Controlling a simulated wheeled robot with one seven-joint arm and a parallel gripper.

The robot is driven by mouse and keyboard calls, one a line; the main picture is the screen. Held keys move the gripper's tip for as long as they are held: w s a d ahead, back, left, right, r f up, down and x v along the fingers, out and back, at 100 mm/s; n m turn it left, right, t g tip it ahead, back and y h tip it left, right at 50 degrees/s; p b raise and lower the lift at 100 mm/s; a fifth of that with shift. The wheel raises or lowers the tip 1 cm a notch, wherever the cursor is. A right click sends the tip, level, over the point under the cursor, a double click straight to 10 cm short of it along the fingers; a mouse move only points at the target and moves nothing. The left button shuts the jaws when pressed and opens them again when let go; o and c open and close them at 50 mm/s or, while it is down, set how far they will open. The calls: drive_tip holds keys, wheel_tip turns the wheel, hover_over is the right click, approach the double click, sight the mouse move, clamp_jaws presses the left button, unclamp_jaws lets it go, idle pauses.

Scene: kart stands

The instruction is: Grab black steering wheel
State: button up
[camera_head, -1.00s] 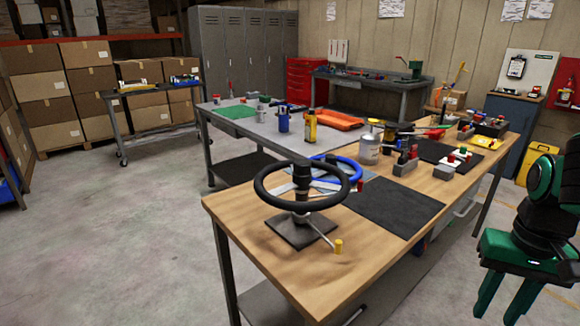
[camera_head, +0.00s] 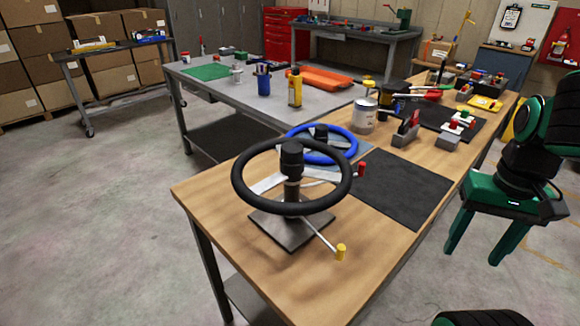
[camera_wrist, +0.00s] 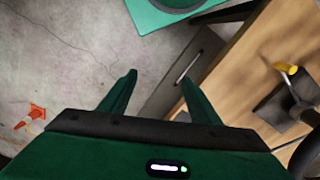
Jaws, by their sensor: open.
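The black steering wheel (camera_head: 335,198) sits on a stand with a dark square base (camera_head: 287,232) at the near left end of the wooden table. A lever with a yellow knob (camera_head: 341,251) sticks out from the stand. A blue steering wheel (camera_head: 345,153) is just behind it. My gripper (camera_head: 474,246) is open and empty, pointing down, off the right side of the table and well apart from the black wheel. In the wrist view my gripper (camera_wrist: 157,80) is over the floor beside the table edge; the yellow knob (camera_wrist: 287,68) and part of the stand show at the right.
The wooden table (camera_head: 235,204) carries a black mat (camera_head: 400,188), a paint can (camera_head: 364,117) and several small clamps and tools. A grey table (camera_head: 215,88) adjoins behind it. Floor at the left is clear. An orange cone (camera_wrist: 32,116) stands on the floor in the wrist view.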

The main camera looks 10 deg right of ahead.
drive_tip(key=w+a+r+n, duration=0.3)
drive_tip(key=w+r, duration=0.1)
drive_tip(key=w, duration=0.2)
drive_tip(key=w+a+r+n, duration=0.3)
drive_tip(key=w, duration=0.2)
drive_tip(key=n+y, duration=0.2)
drive_tip(key=n, duration=1.4)
approach(293, 146)
drive_tip(key=shift+t, duration=0.3)
drive_tip(key=f, duration=0.6)
drive_tip(key=shift+s+a, duration=0.2)
drive_tip(key=shift+s, duration=0.2)
drive_tip(key=f, duration=0.1)
drive_tip(key=a+f, duration=0.1)
drive_tip(key=f, duration=0.1)
drive_tip(key=shift+w+a+f, duration=0.15)
drive_tip(key=shift+a+f, duration=0.15)
drive_tip(key=shift+f, duration=0.65)
drive_tip(key=shift+w+r, duration=0.1)
clamp_jaws()
